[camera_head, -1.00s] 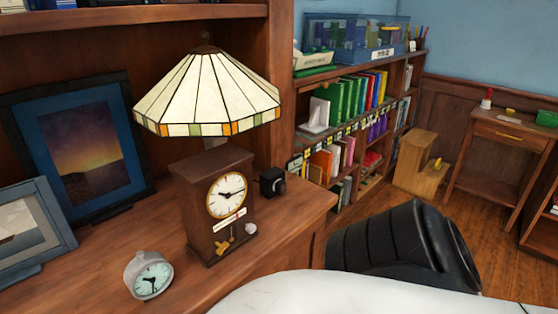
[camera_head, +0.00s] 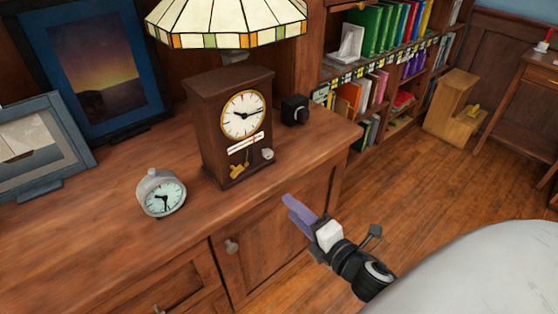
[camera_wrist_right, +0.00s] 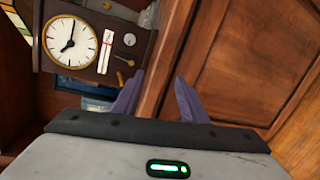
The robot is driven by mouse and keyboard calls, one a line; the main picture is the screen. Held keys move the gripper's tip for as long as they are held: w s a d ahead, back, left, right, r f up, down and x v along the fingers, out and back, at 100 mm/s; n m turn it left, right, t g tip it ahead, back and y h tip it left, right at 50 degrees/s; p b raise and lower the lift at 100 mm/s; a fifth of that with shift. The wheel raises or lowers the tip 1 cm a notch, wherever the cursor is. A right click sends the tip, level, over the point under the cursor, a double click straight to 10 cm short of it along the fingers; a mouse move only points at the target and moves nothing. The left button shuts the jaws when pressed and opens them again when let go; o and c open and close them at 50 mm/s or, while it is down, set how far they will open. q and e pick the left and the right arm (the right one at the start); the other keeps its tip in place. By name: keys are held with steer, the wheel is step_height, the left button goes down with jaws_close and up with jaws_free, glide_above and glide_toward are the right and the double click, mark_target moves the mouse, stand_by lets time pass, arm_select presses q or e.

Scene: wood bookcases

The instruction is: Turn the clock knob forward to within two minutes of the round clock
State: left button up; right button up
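The brown wooden clock (camera_head: 208,132) stands on the cabinet top; its white dial (camera_head: 243,114) shows two dark hands. A small pale round knob (camera_head: 267,154) is low at the right of its front, beside a brass piece (camera_head: 238,171). In the right wrist view the clock dial (camera_wrist_right: 70,42) and knob (camera_wrist_right: 129,40) appear turned sideways. The grey round clock (camera_head: 163,195) stands left of the wooden clock. My right gripper (camera_head: 293,209), with purple fingers, is in front of the cabinet, apart from the knob. In the wrist view its fingers (camera_wrist_right: 156,98) are spread with nothing between them. My left gripper is not in view.
A tiled-glass lamp (camera_head: 228,22) is behind the wooden clock, and a small black object (camera_head: 295,110) is to its right. Picture frames (camera_head: 40,150) stand at left. Cabinet doors (camera_head: 272,240) with a round handle are below the top's front edge. The cabinet top's front is clear.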

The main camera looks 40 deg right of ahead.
mark_target(270, 155)
steer(key=w+d+r+n+t+y+b, duration=0.1)
steer(key=w+d+r+n, duration=0.15)
steer(key=n, duration=0.65)
steer(key=w+d+r+n+t+y+b, duration=0.15)
steer(key=r+n, duration=0.25)
steer(key=n, duration=0.4)
steer(key=shift+g+h, duration=0.25)
steer(key=shift+h, duration=0.1)
steer(key=w, duration=0.3)
steer(key=w+p, duration=0.1)
steer(key=w, duration=0.1)
steer(key=w+p, duration=0.1)
steer(key=w, duration=0.2)
steer(key=shift+w+a+f, duration=0.25)
steer(key=shift+w+a, duration=0.05)
steer(key=shift+w, duration=0.7)
jaws_close()
steer(key=shift+m, duration=0.3)
